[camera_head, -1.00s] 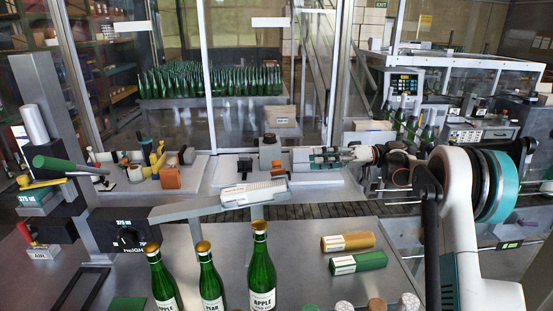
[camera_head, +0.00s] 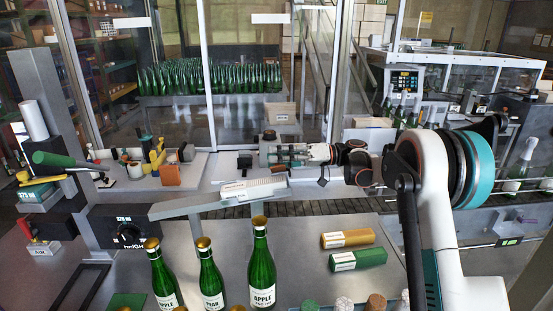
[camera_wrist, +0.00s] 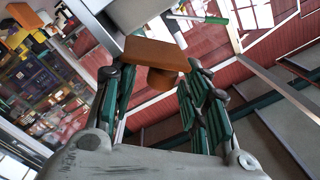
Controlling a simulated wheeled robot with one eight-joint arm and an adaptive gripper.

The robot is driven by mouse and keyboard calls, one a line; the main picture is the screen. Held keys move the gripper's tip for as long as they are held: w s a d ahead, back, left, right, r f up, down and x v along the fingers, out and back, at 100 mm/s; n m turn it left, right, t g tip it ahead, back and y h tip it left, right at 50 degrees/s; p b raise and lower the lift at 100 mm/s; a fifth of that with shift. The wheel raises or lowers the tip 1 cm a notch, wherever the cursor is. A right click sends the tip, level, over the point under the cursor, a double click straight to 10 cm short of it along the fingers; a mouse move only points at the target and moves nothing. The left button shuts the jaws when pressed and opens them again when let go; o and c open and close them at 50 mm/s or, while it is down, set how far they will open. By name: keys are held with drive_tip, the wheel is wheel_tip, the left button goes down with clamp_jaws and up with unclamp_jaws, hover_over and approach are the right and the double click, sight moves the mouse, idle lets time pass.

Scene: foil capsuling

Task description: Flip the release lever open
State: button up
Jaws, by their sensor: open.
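At the left of the head view a grey post station carries a long green-handled lever (camera_head: 62,161). A yellow lever (camera_head: 40,180) lies just below it, and a small red lever (camera_head: 24,231) sits lower, by the AIR label. I cannot tell which is the release lever. My gripper (camera_head: 272,153) is open and points left, well to the right of all three levers and above the bench. In the wrist view my gripper (camera_wrist: 152,84) has its fingers apart, with an orange-brown block (camera_wrist: 157,53) seen beyond them. A green and white rod (camera_wrist: 200,18) shows farther off.
The orange-brown block (camera_head: 171,175) stands by yellow tools on a tray at the back left. Green bottles (camera_head: 262,270) stand in front. Green and gold packs (camera_head: 357,259) lie to their right.

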drive_tip(key=shift+a, duration=0.2)
drive_tip(key=shift+c, duration=0.2)
clamp_jaws()
drive_tip(key=shift+m, duration=0.3)
drive_tip(key=shift+w+d+f+m+t+h+b, duration=0.15)
drive_tip(key=shift+w+f+m+t+b, duration=0.4)
drive_tip(key=shift+m, duration=1.65)
drive_tip(key=shift+w+f+m+t+h+b, duration=0.15)
drive_tip(key=shift+w+m+t+b, duration=0.6)
drive_tip(key=shift+m, duration=1.45)
drive_tip(key=shift+w+d+f+m+t+h+b, duration=0.1)
drive_tip(key=shift+w+f+m+t+b, duration=0.3)
drive_tip(key=shift+w+m, duration=1.2)
drive_tip(key=shift+s+m, duration=0.65)
drive_tip(key=shift+m, duration=0.05)
